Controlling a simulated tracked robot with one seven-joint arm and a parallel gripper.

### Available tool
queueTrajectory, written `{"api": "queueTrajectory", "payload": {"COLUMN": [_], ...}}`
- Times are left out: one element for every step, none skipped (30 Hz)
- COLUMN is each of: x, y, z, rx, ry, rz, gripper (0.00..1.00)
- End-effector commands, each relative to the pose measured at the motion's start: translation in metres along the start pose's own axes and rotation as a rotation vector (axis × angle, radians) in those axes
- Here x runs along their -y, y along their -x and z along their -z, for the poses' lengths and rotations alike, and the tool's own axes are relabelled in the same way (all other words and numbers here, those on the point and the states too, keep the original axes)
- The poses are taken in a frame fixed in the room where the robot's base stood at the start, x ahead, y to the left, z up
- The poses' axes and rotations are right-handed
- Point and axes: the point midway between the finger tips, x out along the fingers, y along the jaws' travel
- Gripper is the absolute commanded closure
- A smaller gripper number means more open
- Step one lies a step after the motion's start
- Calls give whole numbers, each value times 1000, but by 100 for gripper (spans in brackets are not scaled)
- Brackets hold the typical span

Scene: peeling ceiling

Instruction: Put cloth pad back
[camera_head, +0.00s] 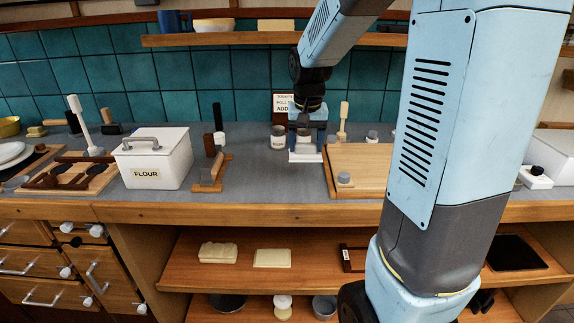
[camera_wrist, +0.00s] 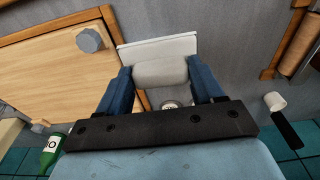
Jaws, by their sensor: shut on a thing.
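My gripper (camera_head: 307,139) is low over the counter, left of the wooden board (camera_head: 358,165). In the wrist view its two blue fingers (camera_wrist: 160,80) are closed on the sides of a pale, rounded, soft-looking piece (camera_wrist: 160,72), which looks like the cloth pad. Just beyond the pad is a flat white slab (camera_wrist: 158,46), which also shows under the gripper in the head view (camera_head: 305,157). I cannot tell whether the pad touches the slab. In the head view the fingers mostly hide the pad.
The wooden board carries a grey knob-like piece (camera_head: 344,179). A white flour box (camera_head: 155,160) and a wooden holder (camera_head: 211,176) stand to the left. A jar (camera_head: 278,137) and a sign (camera_head: 285,103) are close behind my gripper. Grey counter is free in front of the slab.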

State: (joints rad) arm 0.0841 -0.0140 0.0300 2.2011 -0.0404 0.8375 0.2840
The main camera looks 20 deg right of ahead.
Motion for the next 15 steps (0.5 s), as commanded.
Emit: {"api": "queueTrajectory", "payload": {"x": [6,10,15,18,20,24,26,29,32,35,37,40,41,43,44], "y": [-6,-9,-13,-16,-22,-29,-34,-39,-45,-49,-53,-58,-60,-63,-66], "z": [6,10,15,18,20,22,25,26,29,31,33,35,36,38,39], "rx": [4,4,3,3,4,5,4,4,4,3,3,3,3,2,1], "ry": [0,0,-1,-2,-2,-1,-1,-1,-1,-1,-1,-1,-2,-2,-3], "rz": [-1,-1,-1,-1,-1,-2,-2,-2,-2,-2,-2,-1,-1,-1,-1], "gripper": [100,100,100,100,100,100,100,100,100,100,100,100,100,100,100]}}
